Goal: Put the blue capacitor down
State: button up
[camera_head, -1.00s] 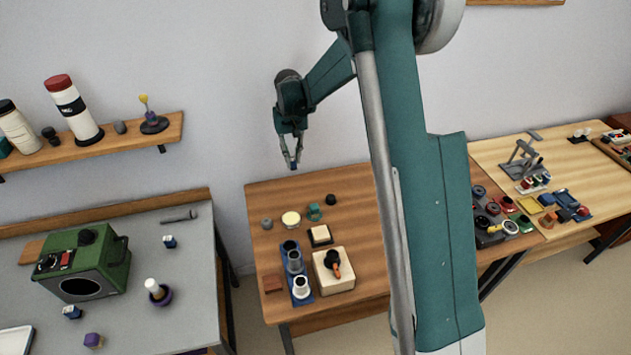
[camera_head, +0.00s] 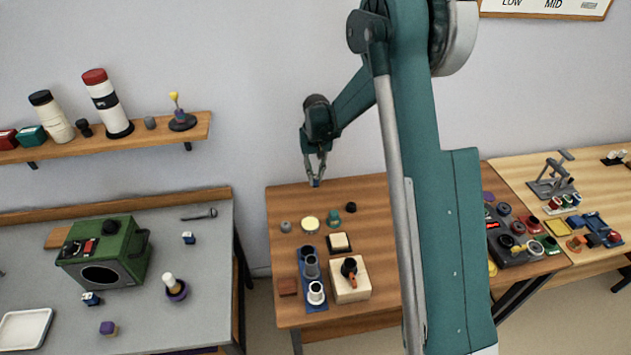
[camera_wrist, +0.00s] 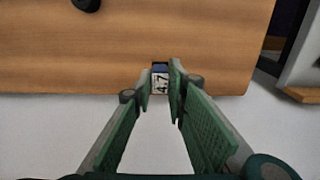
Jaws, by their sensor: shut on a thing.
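My gripper (camera_head: 316,181) is shut on the blue capacitor (camera_wrist: 160,68) and holds it up, pointing down, near the back edge of the middle wooden table (camera_head: 375,196). In the wrist view the capacitor sits between the fingertips of my gripper (camera_wrist: 160,80); its blue body carries a white label with dark "47" marks. It overlaps the table's edge (camera_wrist: 60,75) in that view. It appears apart from the tabletop, though its exact height is hard to tell.
The table holds a black knob (camera_head: 351,207), a green part (camera_head: 334,219), a cream disc (camera_head: 310,223), a blue tray with cups (camera_head: 304,267) and a pale block (camera_head: 347,292). The grey bench (camera_head: 215,290) at left has a green speaker box (camera_head: 115,275) and small capacitors. The table's back strip looks mostly clear.

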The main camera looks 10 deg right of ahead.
aim_at(316, 176)
jog(key=shift+f, duration=1.45)
jog(key=shift+f, duration=0.15)
jog(key=o, duration=0.9)
notch_tip(316, 176, up, 12)
jog(key=shift+r+p, duration=0.2)
jog(key=shift+p, duration=0.25)
